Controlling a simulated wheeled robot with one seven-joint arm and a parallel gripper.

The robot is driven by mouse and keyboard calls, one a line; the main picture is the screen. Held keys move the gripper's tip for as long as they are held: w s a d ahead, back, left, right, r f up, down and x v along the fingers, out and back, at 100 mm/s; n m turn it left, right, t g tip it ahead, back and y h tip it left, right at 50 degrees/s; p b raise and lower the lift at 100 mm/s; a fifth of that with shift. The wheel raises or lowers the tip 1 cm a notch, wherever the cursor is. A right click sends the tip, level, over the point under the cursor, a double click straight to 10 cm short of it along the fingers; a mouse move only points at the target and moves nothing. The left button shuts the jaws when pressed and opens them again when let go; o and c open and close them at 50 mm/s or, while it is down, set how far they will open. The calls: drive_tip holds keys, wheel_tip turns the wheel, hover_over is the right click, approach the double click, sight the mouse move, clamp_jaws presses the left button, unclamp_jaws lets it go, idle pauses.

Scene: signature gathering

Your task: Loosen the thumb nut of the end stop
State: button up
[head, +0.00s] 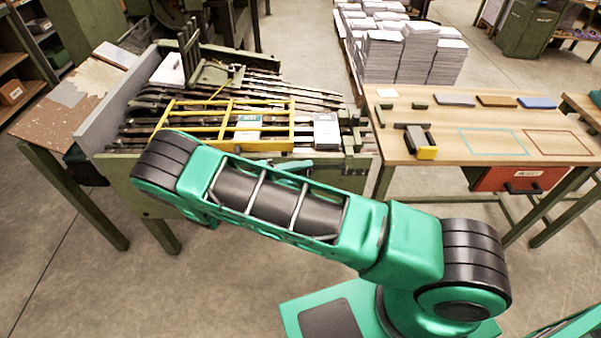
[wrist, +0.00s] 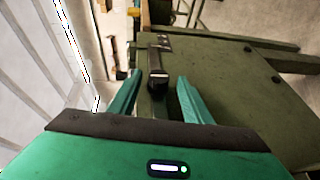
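In the wrist view my gripper (wrist: 160,76) is open, with one teal finger on each side of a dark upright piece (wrist: 157,62) that has a rounded, shiny near end. A gap shows on both sides, and I cannot tell whether this piece is the thumb nut. Behind it is a flat green metal surface (wrist: 225,75). In the head view, green blocks and brackets (head: 352,140), possibly the end stop, stand at the right end of the gathering machine (head: 135,95). My arm hides most of my gripper there, and no thumb nut can be made out.
A yellow guard frame (head: 205,104) lies across the machine's dark rails. To the right, a wooden table (head: 450,110) bears small blocks and a black-and-yellow tool (head: 420,142). Paper stacks (head: 383,50) stand behind. Clear floor lies in front of the machine.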

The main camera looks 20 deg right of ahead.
drive_tip(key=a+r, duration=0.1)
drive_tip(key=a, duration=0.9)
drive_tip(key=shift+s+a+r, duration=0.25)
drive_tip(key=shift+s+a, duration=0.15)
drive_tip(key=shift+s, duration=0.1)
